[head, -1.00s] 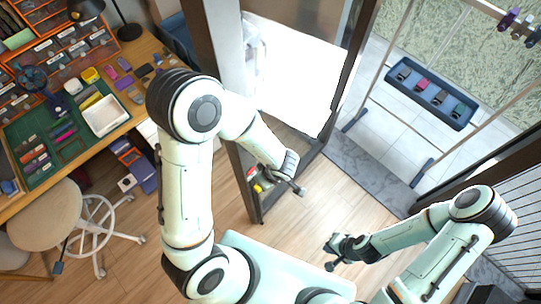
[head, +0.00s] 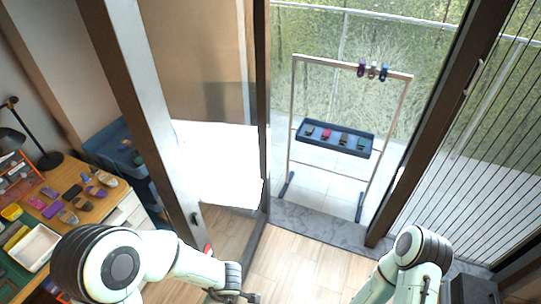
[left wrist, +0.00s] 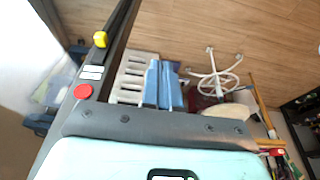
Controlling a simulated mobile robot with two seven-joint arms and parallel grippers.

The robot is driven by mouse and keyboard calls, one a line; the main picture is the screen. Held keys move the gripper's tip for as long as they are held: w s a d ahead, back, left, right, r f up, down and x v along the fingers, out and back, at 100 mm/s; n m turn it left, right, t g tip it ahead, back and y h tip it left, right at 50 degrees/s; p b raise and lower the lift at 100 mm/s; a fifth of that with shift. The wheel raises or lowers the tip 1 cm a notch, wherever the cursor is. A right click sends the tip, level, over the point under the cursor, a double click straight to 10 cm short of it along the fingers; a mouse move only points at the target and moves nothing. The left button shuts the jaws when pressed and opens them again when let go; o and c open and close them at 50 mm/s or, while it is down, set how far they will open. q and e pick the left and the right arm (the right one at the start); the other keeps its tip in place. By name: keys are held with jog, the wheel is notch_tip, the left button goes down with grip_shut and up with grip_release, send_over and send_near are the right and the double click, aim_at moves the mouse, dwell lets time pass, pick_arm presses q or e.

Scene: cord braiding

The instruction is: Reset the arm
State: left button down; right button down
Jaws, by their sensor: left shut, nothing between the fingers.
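My left arm comes in at the bottom left of the head view, bent over the floor by the dark door frame. My left gripper (head: 236,297) is at the bottom edge, partly cut off; it is shut and empty, with nothing hanging from it. The left wrist view shows the pale teal and dark housing of my own wrist, and no fingertips can be made out there. My right arm shows at the bottom right of the head view, with its gripper out of the picture.
A desk (head: 92,212) with small coloured items and a white tray (head: 36,247) is at the left. A glass door with a dark frame (head: 262,110) stands near my left arm. Beyond the opening, a metal rack (head: 292,110) bears a blue tray (head: 336,148). A white stool base (left wrist: 212,75) shows in the wrist view.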

pick_arm(q)
notch_tip(320, 180, down, 10)
jog(key=a+r+m+h, duration=0.1)
jog(key=a+m+h, duration=0.1)
jog(key=m, duration=0.3)
jog(key=s+d+f+m+g+h, duration=0.1)
jog(key=s+d+f+m+h, duration=0.3)
jog(key=s+f, duration=0.4)
jog(key=shift+s+d+m+g+h, duration=0.3)
jog(key=shift+s+d+h, duration=0.1)
jog(key=shift+s+h, duration=0.15)
jog(key=shift+f, duration=0.1)
